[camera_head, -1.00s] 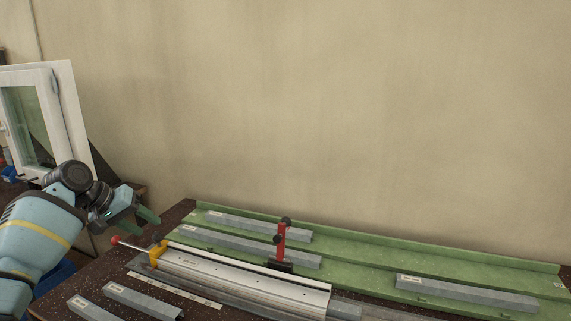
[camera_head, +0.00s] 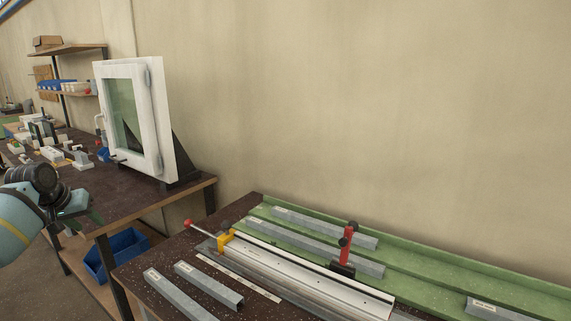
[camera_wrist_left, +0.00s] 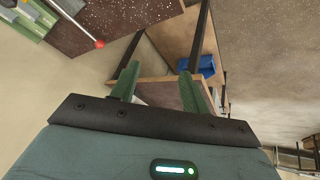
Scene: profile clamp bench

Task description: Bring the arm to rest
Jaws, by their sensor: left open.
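My left gripper (camera_head: 92,221) is at the left edge of the head view, in front of the left workbench and clear of the clamp bench (camera_head: 150,262). In the left wrist view its two green fingers (camera_wrist_left: 158,88) stand apart with nothing between them. On the clamp bench, the white profile rail (camera_head: 290,268) has a yellow clamp (camera_head: 226,239) with a red-knobbed lever at its left end. A red upright stop (camera_head: 347,245) stands behind the rail. My right gripper is in neither view.
Grey profiles lie in the green tray (camera_head: 420,262) and at the bench front (camera_head: 208,285). A white window frame (camera_head: 155,120) stands on the left workbench (camera_head: 130,205), with a blue bin (camera_head: 125,250) below. A gap separates the two benches.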

